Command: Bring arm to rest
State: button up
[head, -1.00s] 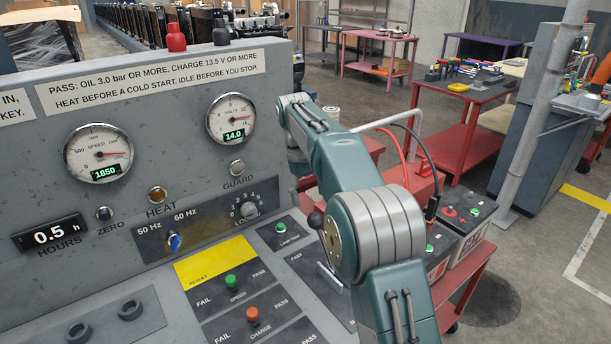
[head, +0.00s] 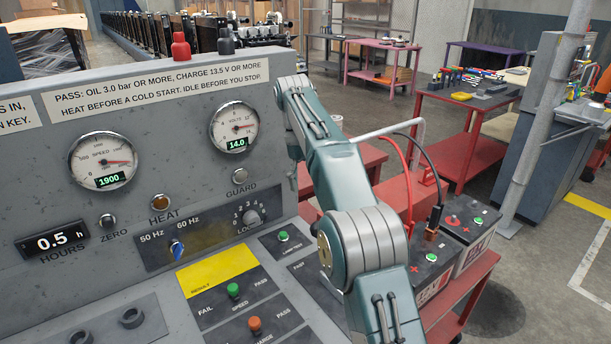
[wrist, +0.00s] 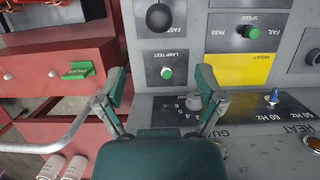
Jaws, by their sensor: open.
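My gripper (wrist: 161,90) shows in the wrist view with its two fingers spread apart and nothing between them. It hangs over the grey control panel (wrist: 220,22), close to the lamp test button (wrist: 166,73) and the black-knobbed fast lever (wrist: 158,17). In the head view my arm (head: 345,190) reaches across the right side of the panel, bent at the elbow. The gripper itself is hidden in the head view.
The speed gauge (head: 103,160) reads 1900 and the volts gauge (head: 234,127) reads 14.0.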

jog(key=s+d+r+m+t+y, duration=0.1)
jog(key=s+d+r+m+t, duration=0.15)
jog(key=s, duration=0.55)
jog(key=s+d+r+m+t, duration=0.15)
jog(key=s+d+r, duration=0.25)
jog(key=s, duration=0.4)
jog(key=s+d+f+m+t, duration=0.1)
jog(key=s+f+t, duration=0.1)
jog(key=s+f, duration=0.3)
jog(key=s+d+f+m+t, duration=0.1)
jog(key=s+f, duration=0.5)
jog(key=s, duration=0.7)
jog(key=shift+s+t+y, duration=0.25)
jog(key=shift+t+y, duration=0.05)
jog(key=shift+t, duration=0.4)
